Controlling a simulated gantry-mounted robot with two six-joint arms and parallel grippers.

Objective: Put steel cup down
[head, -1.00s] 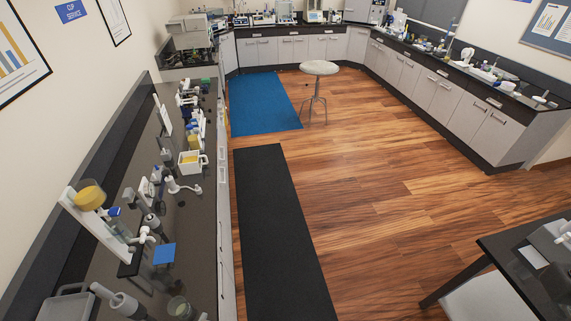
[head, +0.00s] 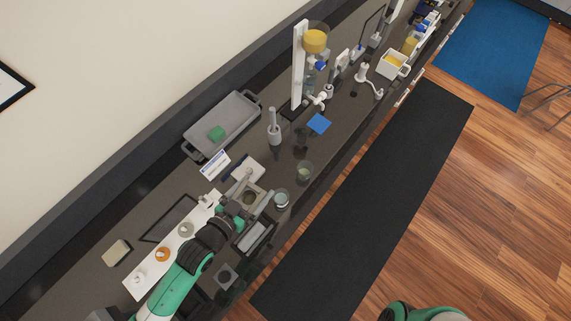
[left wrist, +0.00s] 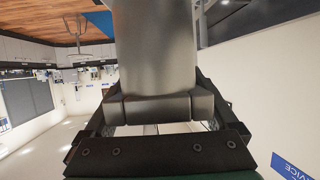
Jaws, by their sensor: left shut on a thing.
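The steel cup (left wrist: 155,45) fills the upper middle of the left wrist view, a smooth grey metal wall close to the camera. My left gripper (left wrist: 158,108) is shut on it, with a finger at each side. In the head view my left gripper (head: 250,198) is over the bench at lower centre, with the cup (head: 254,196) between its fingers. I cannot tell the gap between cup and bench there. My right gripper is outside both views; only a green part of my right arm shows at the bottom.
The dark bench (head: 330,154) is crowded. A grey tray (head: 238,112) with a green block lies by the wall. A small glass beaker (head: 281,200) and another glass (head: 304,171) stand just right of the gripper. A white strip (head: 150,271) with small dishes lies left.

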